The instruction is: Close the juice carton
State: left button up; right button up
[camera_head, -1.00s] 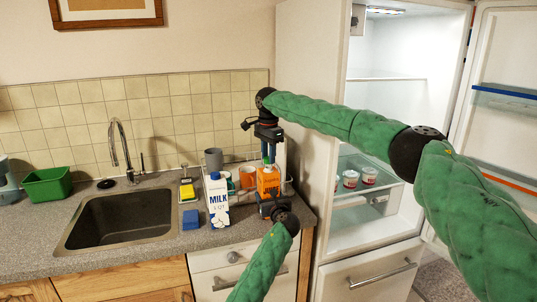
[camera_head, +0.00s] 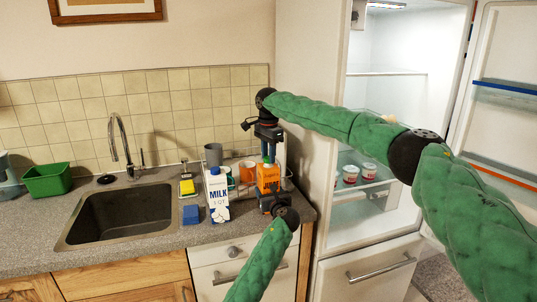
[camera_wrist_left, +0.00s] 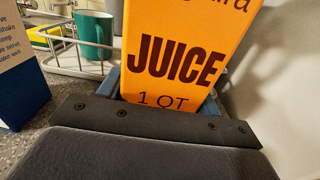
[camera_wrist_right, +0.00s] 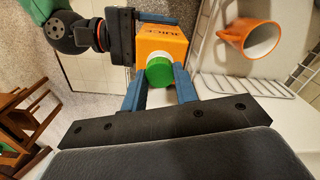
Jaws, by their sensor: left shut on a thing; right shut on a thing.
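The orange juice carton (camera_head: 268,178) stands upright on the counter right of the milk carton; it fills the middle of the left wrist view (camera_wrist_left: 180,55). My left gripper (camera_head: 270,196) is shut on its lower part from the front, with blue fingers at its sides. My right gripper (camera_head: 268,152) points down above the carton. In the right wrist view its blue fingers are on both sides of the green cap (camera_wrist_right: 160,72), shut on it at the carton's top.
The milk carton (camera_head: 216,197) stands close on the left. Behind are a wire dish rack (camera_wrist_right: 288,82), an orange mug (camera_wrist_right: 250,36) and a teal mug (camera_wrist_left: 93,34). A blue sponge (camera_head: 191,214) and the sink (camera_head: 120,215) lie further left. The open fridge (camera_head: 385,110) is right.

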jog(key=shift+f, duration=0.5)
dwell(0.4)
pick_arm(q)
grip_shut()
pick_arm(e)
jog(key=shift+s+a+f+m, duration=0.1)
jog(key=shift+a+f+m, duration=0.05)
jog(key=shift+m, duration=0.65)
jog(key=m, duration=0.6)
jog(key=shift+m, duration=0.4)
jog(key=m, duration=0.7)
jog(key=shift+m, duration=0.4)
jog(key=o, duration=0.9)
